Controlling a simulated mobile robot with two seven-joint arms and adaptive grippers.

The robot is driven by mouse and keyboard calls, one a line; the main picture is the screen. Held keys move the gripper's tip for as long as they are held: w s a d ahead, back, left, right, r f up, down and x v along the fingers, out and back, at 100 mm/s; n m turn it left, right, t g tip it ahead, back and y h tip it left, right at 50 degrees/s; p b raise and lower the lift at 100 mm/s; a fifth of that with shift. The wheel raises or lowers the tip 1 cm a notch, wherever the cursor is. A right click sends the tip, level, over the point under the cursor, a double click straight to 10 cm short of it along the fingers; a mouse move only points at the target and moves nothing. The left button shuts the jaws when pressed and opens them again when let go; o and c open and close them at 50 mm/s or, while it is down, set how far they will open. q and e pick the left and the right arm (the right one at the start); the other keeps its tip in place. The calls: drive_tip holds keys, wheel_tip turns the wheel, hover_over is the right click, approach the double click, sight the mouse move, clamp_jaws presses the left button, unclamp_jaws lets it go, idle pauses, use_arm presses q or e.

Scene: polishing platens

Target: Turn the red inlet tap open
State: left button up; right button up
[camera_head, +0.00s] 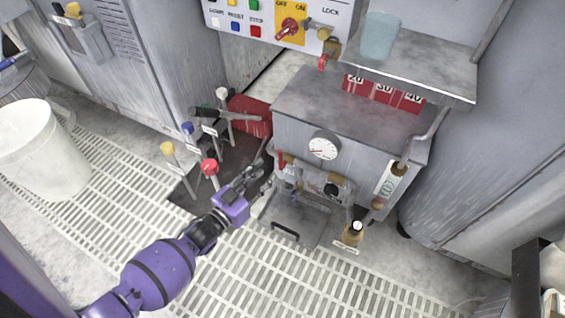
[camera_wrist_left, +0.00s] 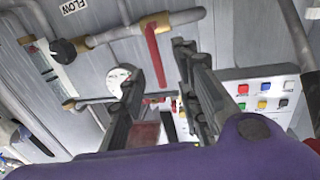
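The red inlet tap (camera_head: 282,160) is a narrow red lever at the left end of the brass pipework on the front of the grey cabinet. In the left wrist view its red lever (camera_wrist_left: 153,55) stands crosswise to the pipe, below a brass fitting. My left gripper (camera_head: 252,176) is just left of the lever in the head view, apart from it as far as I can tell. In the left wrist view the two dark fingers (camera_wrist_left: 162,78) are spread, with the lever seen between their tips. My right gripper is not in view.
Posts with yellow, blue, white and red (camera_head: 209,167) knobs stand left of my left gripper. A round gauge (camera_head: 323,146) is on the cabinet front (camera_head: 300,125). A grey tray (camera_head: 295,217) with a black handle is below the pipework. A white bucket (camera_head: 40,150) stands far left.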

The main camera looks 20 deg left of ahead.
sight(279, 159)
use_arm(q)
drive_tip(key=b+x, duration=0.1)
drive_tip(key=x, duration=0.2)
drive_tip(key=r+b+x, duration=0.1)
drive_tip(key=x, duration=0.2)
drive_tip(key=shift+w+d+r, duration=0.15)
drive_tip(key=shift+d, duration=0.1)
drive_tip(key=shift+w+d, duration=0.15)
drive_tip(key=shift+w, duration=0.6)
drive_tip(key=shift+r, duration=0.1)
clamp_jaws()
